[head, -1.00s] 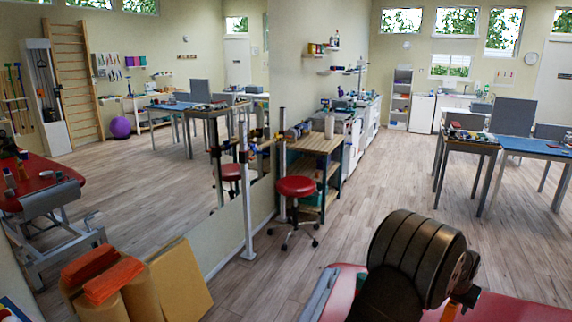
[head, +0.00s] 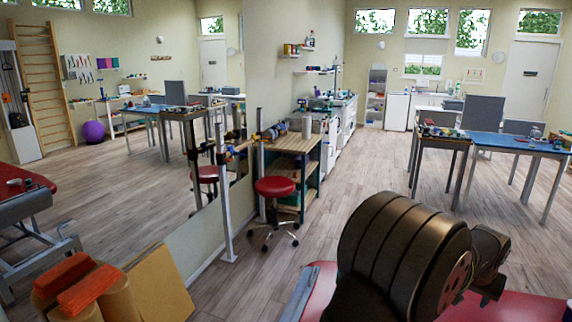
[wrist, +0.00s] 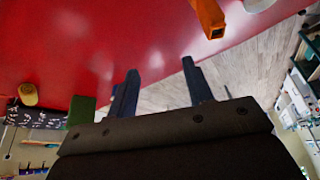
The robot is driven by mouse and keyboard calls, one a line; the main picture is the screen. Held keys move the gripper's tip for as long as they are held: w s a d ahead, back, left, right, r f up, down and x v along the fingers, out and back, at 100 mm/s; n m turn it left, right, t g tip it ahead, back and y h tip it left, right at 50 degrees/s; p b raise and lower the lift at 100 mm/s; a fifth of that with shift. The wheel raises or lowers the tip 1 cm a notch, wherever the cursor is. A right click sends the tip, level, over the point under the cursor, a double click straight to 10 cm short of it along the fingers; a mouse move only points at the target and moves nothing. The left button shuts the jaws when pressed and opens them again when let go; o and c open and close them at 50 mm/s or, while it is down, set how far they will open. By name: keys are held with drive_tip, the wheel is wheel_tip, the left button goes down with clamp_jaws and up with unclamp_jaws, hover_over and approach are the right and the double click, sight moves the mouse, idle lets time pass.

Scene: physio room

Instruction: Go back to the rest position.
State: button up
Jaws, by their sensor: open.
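My gripper (wrist: 160,75) shows in the wrist view as two dark blue fingers standing apart with nothing between them. It is open, over or beside a red padded surface and pointing partly toward the wooden floor. In the head view my dark arm fills the lower right in front of the red surface (head: 525,308). The fingertips cannot be made out there.
In the wrist view an orange object (wrist: 207,18) lies near the fingers, with a green block (wrist: 81,110), a tan roll (wrist: 28,94) and a dark patterned box (wrist: 36,117) at left. A red stool (head: 275,188) stands on open floor.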

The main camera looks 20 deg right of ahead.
drive_tip(key=w+a+f+n, duration=0.1)
drive_tip(key=w+a+f, duration=0.2)
drive_tip(key=w+a, duration=0.5)
drive_tip(key=w+a+f+n+t, duration=0.1)
drive_tip(key=w+a+f, duration=0.2)
drive_tip(key=w+a, duration=0.55)
drive_tip(key=w+a+f+n, duration=0.1)
drive_tip(key=w+a+f, duration=0.35)
drive_tip(key=w, duration=0.55)
drive_tip(key=shift+y, duration=0.3)
drive_tip(key=f, duration=0.1)
drive_tip(key=a+f, duration=0.1)
drive_tip(key=f, duration=0.2)
drive_tip(key=shift+w+a+f, duration=0.2)
drive_tip(key=shift+w+f, duration=0.05)
